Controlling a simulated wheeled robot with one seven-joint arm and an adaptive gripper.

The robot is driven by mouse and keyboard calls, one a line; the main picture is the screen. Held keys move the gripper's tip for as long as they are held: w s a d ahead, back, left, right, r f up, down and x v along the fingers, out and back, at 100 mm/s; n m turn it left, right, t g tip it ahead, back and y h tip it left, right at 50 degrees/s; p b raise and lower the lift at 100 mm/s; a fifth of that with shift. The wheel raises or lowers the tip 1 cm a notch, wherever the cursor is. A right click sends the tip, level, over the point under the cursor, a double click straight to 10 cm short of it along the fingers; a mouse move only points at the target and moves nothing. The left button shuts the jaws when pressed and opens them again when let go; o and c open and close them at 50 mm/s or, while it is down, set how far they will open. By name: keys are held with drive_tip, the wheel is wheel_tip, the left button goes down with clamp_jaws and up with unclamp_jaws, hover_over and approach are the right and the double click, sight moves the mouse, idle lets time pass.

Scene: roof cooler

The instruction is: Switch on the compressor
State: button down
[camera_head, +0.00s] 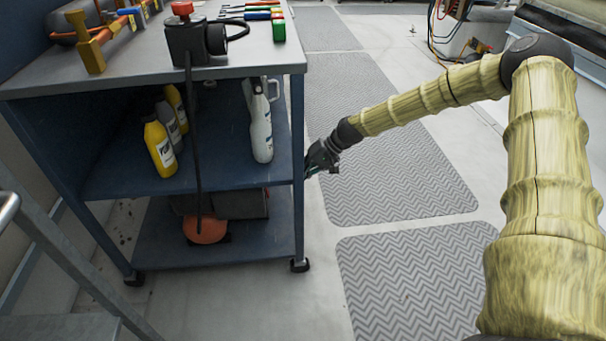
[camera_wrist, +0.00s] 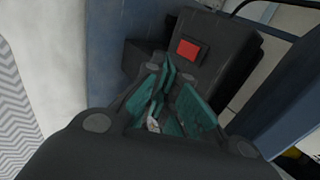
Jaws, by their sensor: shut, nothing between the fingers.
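A dark grey box (camera_wrist: 215,60) with a red square switch (camera_wrist: 188,49) on its face fills the upper middle of the wrist view. It looks like the compressor. A dark boxy unit (camera_head: 240,205) on the cart's bottom shelf may be the same thing, but its switch is hidden in the head view. My gripper (camera_head: 322,160) is at the cart's right side, beside its right post. In the wrist view my gripper (camera_wrist: 175,88) is shut and empty, its teal fingers just below the red switch. I cannot tell whether they touch the box, nor the switch's state.
The blue cart (camera_head: 200,180) holds yellow bottles (camera_head: 160,150) and a white spray bottle (camera_head: 260,125) on its middle shelf. A black pump with a red cap (camera_head: 185,40) and tools stand on top. A black hose hangs down the front. Grey floor mats (camera_head: 390,150) lie to the right.

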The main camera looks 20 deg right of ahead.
sight(268, 191)
drive_tip(key=w+a+f+b, duration=0.2)
drive_tip(key=a+f+b, duration=0.2)
drive_tip(key=a, duration=0.3)
drive_tip(key=shift+a+f, duration=0.25)
drive_tip(key=shift+a+r, duration=0.1)
drive_tip(key=shift+a, duration=0.05)
drive_tip(key=shift+w+a+f+p, duration=0.1)
drive_tip(key=shift+f+p, duration=0.1)
drive_tip(key=shift+p, duration=0.1)
drive_tip(key=shift+r, duration=0.1)
